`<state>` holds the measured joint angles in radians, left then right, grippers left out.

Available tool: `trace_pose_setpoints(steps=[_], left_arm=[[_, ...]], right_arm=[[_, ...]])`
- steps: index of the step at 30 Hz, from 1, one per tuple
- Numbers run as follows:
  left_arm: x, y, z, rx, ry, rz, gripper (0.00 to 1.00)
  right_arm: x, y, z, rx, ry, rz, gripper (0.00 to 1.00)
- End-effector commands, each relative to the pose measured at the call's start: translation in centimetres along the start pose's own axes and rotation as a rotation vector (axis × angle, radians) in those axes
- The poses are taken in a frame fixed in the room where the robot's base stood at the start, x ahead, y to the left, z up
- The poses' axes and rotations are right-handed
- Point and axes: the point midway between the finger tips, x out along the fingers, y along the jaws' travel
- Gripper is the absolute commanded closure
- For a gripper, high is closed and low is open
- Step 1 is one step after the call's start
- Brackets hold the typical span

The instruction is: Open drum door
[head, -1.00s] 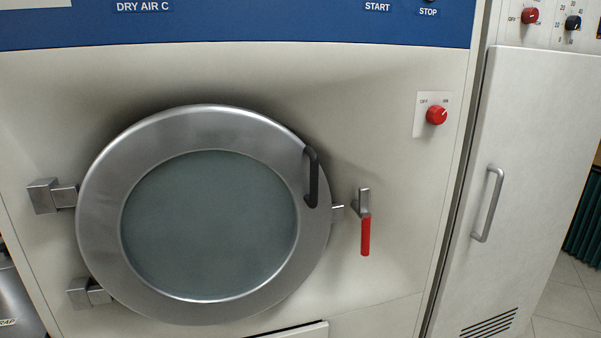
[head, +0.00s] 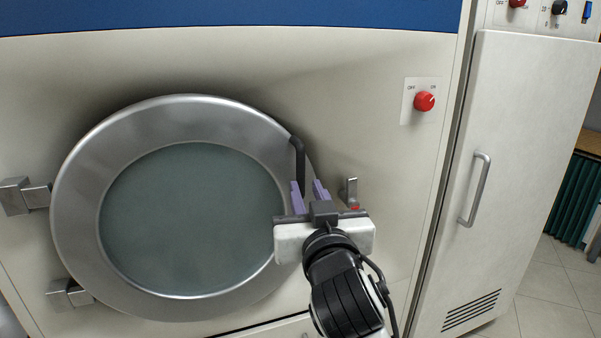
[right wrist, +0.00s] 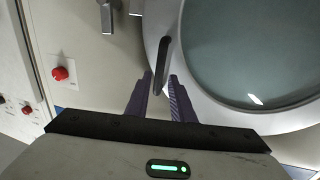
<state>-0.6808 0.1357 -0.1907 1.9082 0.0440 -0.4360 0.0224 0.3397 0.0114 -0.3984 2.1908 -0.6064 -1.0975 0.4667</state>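The round drum door (head: 85,160) has a metal ring and a grey-green window, and it lies closed against the machine front. Its black handle (head: 299,160) is on the ring's right side. My right gripper (head: 308,186) is in front of the handle's lower end, its purple fingers open. In the right wrist view the handle (right wrist: 161,65) shows between and beyond the fingertips (right wrist: 160,78); I cannot tell whether they touch it. The latch lever (head: 350,190) is right of the gripper, its red grip mostly hidden behind it. My left gripper is not in view.
A red knob (head: 424,101) is on the panel at upper right. Two hinge blocks hold the door's left side, the upper one (head: 25,196) in clear view. A tall cabinet (head: 530,150) with a bar handle (head: 475,189) stands at right.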

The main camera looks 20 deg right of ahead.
Motion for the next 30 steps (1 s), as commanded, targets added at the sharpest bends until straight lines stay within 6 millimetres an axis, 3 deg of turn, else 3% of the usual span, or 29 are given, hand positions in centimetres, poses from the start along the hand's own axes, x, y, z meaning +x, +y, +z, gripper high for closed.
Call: trace_pose_setpoints(steps=[6,12,24,28,30], left_arm=[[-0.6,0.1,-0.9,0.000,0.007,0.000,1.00],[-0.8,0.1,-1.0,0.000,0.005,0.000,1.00],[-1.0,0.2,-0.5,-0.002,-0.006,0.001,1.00],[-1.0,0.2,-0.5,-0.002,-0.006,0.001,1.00],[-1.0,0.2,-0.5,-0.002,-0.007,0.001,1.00]], right_arm=[[4.3,0.1,-0.2,-0.004,0.001,0.002,0.78],[7.1,0.0,-0.1,-0.002,0.000,0.000,0.78],[8.1,0.0,0.0,-0.001,0.000,-0.001,0.78],[8.0,0.0,0.1,-0.001,0.000,-0.001,0.97],[8.0,0.0,0.1,-0.001,0.000,-0.001,1.00]])
